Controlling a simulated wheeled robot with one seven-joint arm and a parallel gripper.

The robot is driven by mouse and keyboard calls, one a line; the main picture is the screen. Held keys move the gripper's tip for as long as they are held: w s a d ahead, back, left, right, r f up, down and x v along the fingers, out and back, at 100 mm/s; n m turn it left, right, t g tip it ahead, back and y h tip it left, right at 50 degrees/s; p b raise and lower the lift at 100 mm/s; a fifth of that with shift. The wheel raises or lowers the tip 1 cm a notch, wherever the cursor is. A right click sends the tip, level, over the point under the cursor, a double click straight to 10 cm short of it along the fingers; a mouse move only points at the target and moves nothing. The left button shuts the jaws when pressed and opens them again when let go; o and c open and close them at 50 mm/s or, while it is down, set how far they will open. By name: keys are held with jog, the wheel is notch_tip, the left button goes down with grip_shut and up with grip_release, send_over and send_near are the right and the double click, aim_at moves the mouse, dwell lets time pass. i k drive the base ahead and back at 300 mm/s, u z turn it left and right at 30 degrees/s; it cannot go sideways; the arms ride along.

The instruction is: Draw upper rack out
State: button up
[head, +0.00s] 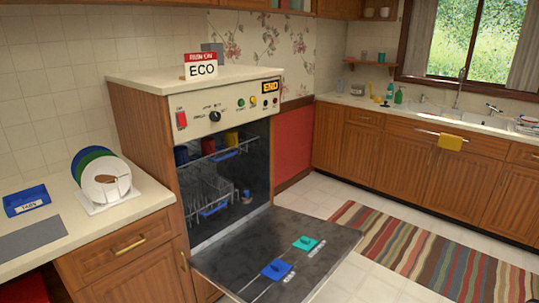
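The dishwasher (144,107) stands with its front door (235,266) folded down. Inside, the upper rack (230,147) is a wire rack with a blue handle piece (224,154) at its front. It sits inside the cavity, and several coloured mugs, yellow, red and blue, stand in it. The lower rack (203,192) is below it, also inside, with a blue piece at its front. My gripper is not in view, so whether it is open or shut does not show.
The lowered door carries a blue item (277,269) and a teal item (306,243). The left counter (100,236) holds a plate stand with plates (106,183) and a blue tray (27,201). A striped rug (425,252) lies on the floor at right.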

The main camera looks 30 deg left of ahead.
aim_at(199, 153)
jog(key=z, duration=0.55)
jog(key=k, duration=0.6)
jog(key=z, duration=0.25)
jog(key=i, duration=0.9)
jog(key=u, duration=1.05)
jog(key=i, duration=0.95)
jog(key=u, duration=1.5)
jog(key=i, duration=0.35)
jog(key=u, duration=0.3)
